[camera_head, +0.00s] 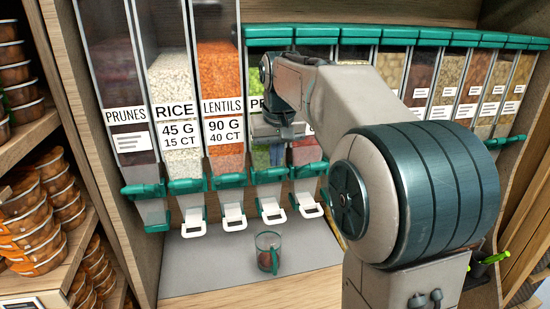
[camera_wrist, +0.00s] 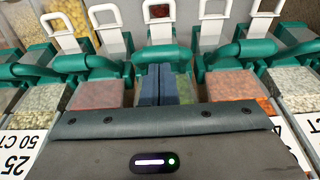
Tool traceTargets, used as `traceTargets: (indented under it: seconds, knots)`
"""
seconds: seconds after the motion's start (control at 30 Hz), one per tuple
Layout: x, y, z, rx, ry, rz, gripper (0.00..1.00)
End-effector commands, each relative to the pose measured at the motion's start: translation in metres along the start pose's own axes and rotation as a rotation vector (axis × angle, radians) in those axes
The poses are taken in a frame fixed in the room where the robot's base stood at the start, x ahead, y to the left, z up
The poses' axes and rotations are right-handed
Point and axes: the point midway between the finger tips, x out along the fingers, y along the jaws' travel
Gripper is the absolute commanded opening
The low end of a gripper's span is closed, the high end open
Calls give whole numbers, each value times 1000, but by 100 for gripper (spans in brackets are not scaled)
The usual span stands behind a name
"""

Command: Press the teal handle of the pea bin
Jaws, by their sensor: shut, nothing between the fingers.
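The pea bin (camera_head: 258,155), with green contents and a label partly hidden by my arm, is right of the lentils bin in the head view. Its teal handle (camera_head: 268,176) crosses the bin's lower front, above a white lever (camera_head: 271,212). In the wrist view, the teal handle (camera_wrist: 160,56) lies just beyond my fingertips, with a white lever (camera_wrist: 160,24) further off. My gripper (camera_wrist: 161,70) is shut and empty in front of the pea bin. It also shows in the head view (camera_head: 278,158). I cannot tell whether the fingertips touch the handle.
A clear cup (camera_head: 268,253) stands on the grey tray (camera_head: 205,268) below the bins. The lentils bin (camera_head: 222,100) and rice bin (camera_head: 175,90) are to the left, with similar teal handles close by. A shelf of containers (camera_head: 40,215) is at far left.

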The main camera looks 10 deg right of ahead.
Motion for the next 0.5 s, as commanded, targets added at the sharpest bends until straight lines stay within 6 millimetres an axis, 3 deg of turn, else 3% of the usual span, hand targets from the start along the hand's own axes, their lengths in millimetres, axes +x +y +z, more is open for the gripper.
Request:
traceTargets:
  seconds: [0.5]
  knots:
    - [8, 0, 10, 0, 77, 0, 0]
